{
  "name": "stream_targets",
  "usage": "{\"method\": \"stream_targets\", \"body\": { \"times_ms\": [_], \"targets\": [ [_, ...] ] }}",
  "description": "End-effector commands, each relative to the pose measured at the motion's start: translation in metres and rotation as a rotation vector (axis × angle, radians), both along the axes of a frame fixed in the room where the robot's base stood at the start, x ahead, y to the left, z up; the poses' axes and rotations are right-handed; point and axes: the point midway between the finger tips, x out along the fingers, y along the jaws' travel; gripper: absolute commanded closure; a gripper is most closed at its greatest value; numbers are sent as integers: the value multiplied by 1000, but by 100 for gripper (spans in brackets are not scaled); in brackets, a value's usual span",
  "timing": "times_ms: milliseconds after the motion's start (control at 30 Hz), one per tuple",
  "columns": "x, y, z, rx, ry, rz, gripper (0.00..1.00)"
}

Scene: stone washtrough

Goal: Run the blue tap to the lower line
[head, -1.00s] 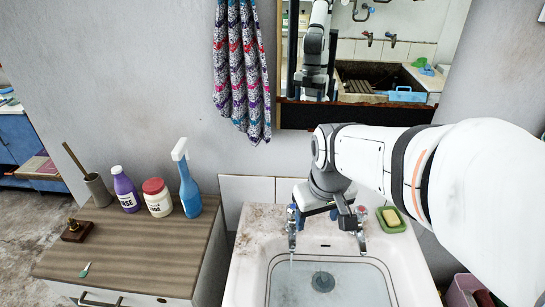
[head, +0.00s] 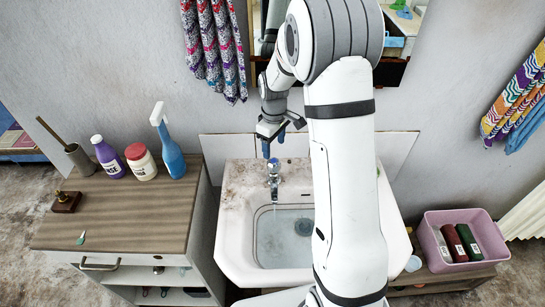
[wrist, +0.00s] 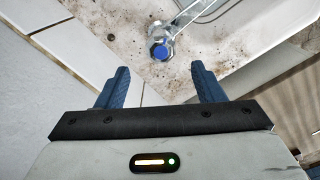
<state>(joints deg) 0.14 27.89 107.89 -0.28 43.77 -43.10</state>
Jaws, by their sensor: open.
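The blue tap (head: 273,163) stands on the back left of the white basin (head: 232,235); its blue-capped knob (wrist: 160,52) is in the wrist view. A thin stream of water (head: 275,212) falls from its spout in the head view. Shallow-looking water covers the basin floor around the drain (head: 303,227). I cannot make out the level lines clearly. My gripper (head: 272,146) is open and empty, just above and behind the blue tap. In the wrist view its blue fingers (wrist: 162,84) point toward the knob, apart from it. My arm hides the other tap.
A wooden cabinet (head: 120,222) at left holds a purple bottle (head: 108,157), a white jar (head: 141,162) and a blue spray bottle (head: 168,145). A pink crate (head: 432,245) stands at right. A patterned towel (head: 213,45) hangs behind. The mirror is above my gripper.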

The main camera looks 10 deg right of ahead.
Motion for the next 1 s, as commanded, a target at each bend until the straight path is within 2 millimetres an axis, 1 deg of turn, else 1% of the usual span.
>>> {"method": "stream_targets", "body": {
  "times_ms": [167,300,500,633,867,1000],
  "targets": [
    [-1,1,-22,0,4,2,38],
    [-2,1,-45,0,4,2,38],
    [-1,1,-69,-1,2,2,38],
    [-1,2,-74,-1,-1,2,38],
    [-1,2,-76,-1,-1,3,38],
    [-1,2,-75,-1,-1,3,49]
  ]
}}
